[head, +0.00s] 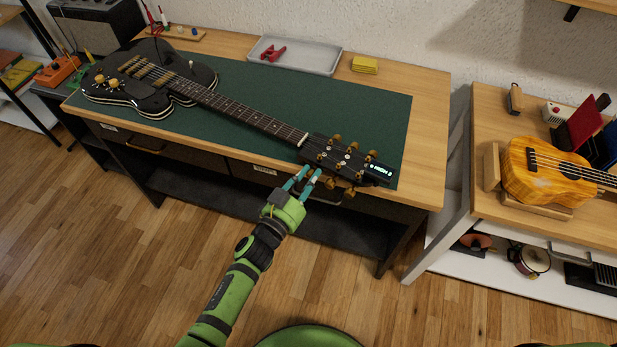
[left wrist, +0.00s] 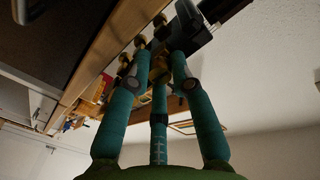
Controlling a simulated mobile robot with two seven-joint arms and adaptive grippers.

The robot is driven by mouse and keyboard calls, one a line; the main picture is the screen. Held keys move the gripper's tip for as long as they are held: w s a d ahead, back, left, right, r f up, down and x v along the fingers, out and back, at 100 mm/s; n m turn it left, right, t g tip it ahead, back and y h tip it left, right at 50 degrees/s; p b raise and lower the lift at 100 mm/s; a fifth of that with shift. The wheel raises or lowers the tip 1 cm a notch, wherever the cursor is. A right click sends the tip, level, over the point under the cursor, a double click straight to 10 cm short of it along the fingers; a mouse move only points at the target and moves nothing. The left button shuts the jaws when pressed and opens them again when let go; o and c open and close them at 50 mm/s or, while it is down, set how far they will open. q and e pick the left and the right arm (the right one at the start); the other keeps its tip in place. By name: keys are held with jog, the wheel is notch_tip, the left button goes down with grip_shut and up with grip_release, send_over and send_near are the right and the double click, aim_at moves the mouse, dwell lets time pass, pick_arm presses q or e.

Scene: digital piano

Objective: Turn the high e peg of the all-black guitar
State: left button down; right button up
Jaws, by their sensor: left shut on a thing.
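The all-black guitar (head: 262,122) lies on its back on the green mat, body to the left and headstock (head: 345,160) to the right, over the table's front side. Gold pegs stick out along both sides of the headstock. My left gripper (head: 309,174) is at the headstock's near edge, shut on a tuning peg in the near row, seemingly the one closest to the nut. In the left wrist view, the gripper's teal fingers (left wrist: 162,62) close around this gold peg, which they partly hide. Other pegs (left wrist: 140,42) show beside them. My right gripper is not in view.
The green mat (head: 385,115) covers much of the wooden table (head: 430,110). A small lit display (head: 379,170) is at the headstock's end. A grey tray (head: 310,60) and yellow block (head: 365,64) stand behind. A ukulele (head: 545,172) is on the right bench.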

pick_arm(q)
jog(key=m, duration=0.4)
jog(key=shift+f+b, duration=0.1)
jog(key=shift+b, duration=0.3)
jog(key=shift+m, duration=1.2)
jog(key=c, duration=1.1)
grip_release()
jog(key=shift+s+a, duration=0.1)
jog(key=shift+s+a, duration=0.15)
jog(key=shift+s, duration=0.1)
jog(key=v, duration=1.1)
jog(key=shift+s+a, duration=0.1)
jog(key=shift+s, duration=0.05)
